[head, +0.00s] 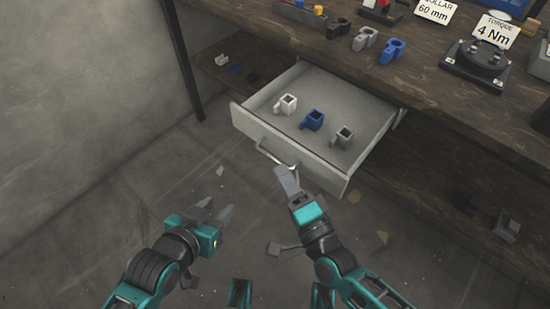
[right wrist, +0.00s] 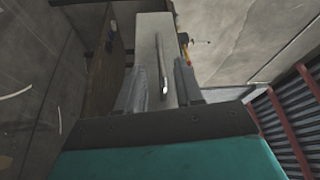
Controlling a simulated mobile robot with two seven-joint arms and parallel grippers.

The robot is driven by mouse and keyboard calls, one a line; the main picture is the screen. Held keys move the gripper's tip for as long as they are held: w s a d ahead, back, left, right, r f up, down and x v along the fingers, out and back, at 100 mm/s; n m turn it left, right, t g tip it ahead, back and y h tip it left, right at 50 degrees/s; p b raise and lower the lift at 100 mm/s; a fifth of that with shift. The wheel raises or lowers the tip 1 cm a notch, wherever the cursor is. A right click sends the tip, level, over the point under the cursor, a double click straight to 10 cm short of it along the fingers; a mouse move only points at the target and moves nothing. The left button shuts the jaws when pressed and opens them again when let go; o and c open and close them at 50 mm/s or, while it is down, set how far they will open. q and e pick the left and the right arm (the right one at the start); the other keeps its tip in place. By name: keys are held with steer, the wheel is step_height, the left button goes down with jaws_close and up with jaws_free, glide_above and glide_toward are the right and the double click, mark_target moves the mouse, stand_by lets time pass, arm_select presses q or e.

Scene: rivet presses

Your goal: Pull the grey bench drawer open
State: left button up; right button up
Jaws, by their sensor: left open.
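The grey bench drawer (head: 252,125) is pulled out from under the bench, and its inside shows. Its bar handle (head: 275,155) is on the front panel. My right gripper (head: 283,172) is at the right end of the handle. In the right wrist view the handle (right wrist: 165,75) lies between my two spread fingers, with a gap on each side. Whether a finger touches it I cannot tell. My left gripper (head: 213,207) is open and empty, above the floor to the left of the drawer front.
The drawer holds a white part (head: 286,104), a blue part (head: 312,120) and a grey part (head: 343,137). The bench top (head: 415,72) carries clamps, a torque fixture (head: 482,62) and signs. A dark bench leg (head: 182,60) stands left of the drawer.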

steer(key=v, duration=0.6)
steer(key=shift+s, duration=0.1)
stand_by(0.4)
